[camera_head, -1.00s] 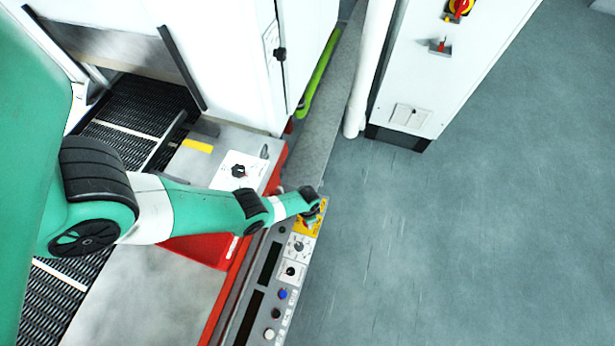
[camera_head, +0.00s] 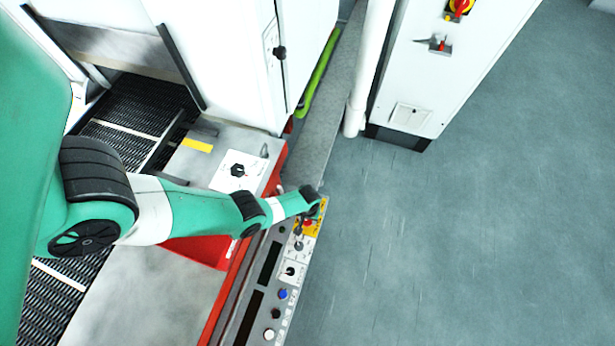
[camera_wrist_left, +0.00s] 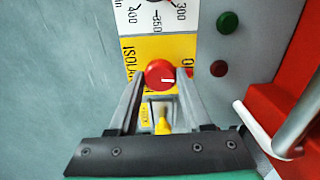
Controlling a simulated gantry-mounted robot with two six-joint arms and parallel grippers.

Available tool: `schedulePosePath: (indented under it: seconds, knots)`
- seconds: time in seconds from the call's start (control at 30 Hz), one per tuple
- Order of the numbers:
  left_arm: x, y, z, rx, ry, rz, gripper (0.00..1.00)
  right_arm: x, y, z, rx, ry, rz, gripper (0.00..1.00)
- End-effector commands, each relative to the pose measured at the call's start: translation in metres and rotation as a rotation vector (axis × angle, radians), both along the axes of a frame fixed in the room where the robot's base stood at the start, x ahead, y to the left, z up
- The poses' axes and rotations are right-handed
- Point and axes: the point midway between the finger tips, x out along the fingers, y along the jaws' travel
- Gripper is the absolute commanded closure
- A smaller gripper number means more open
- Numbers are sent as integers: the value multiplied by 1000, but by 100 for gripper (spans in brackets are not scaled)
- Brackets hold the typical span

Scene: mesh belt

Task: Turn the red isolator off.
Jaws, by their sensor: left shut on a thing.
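The red isolator knob (camera_wrist_left: 160,74) sits on a yellow plate (camera_wrist_left: 181,48) with black lettering starting "ISOLA". My left gripper (camera_wrist_left: 161,84) is shut on the knob, one finger on each side. In the head view, my left gripper (camera_head: 311,212) is at the far end of the console, partly covering the yellow plate (camera_head: 317,230); a bit of the red knob (camera_head: 308,222) shows there. My right gripper is in neither view.
A small yellow toggle or key (camera_wrist_left: 163,122) sits between my fingers below the knob. A dial (camera_head: 298,246) and several buttons line the console. A red-and-yellow switch (camera_head: 460,7) is on the white cabinet (camera_head: 420,75). Open floor lies right of the console.

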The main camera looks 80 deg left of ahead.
Motion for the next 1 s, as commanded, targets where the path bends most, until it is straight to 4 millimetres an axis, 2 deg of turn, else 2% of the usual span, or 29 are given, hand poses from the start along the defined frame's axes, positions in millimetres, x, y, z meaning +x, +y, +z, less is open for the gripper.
schedulePosePath:
  seconds: [0.4,0.87,0.9,1.0]
  knots:
    - [0,0,-1,0,0,164,100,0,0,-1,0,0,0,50]
    - [0,0,-1,0,0,178,100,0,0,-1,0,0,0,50]
    - [0,0,-1,0,0,178,47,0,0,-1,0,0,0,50]
    - [0,0,-1,0,0,178,29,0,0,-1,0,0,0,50]
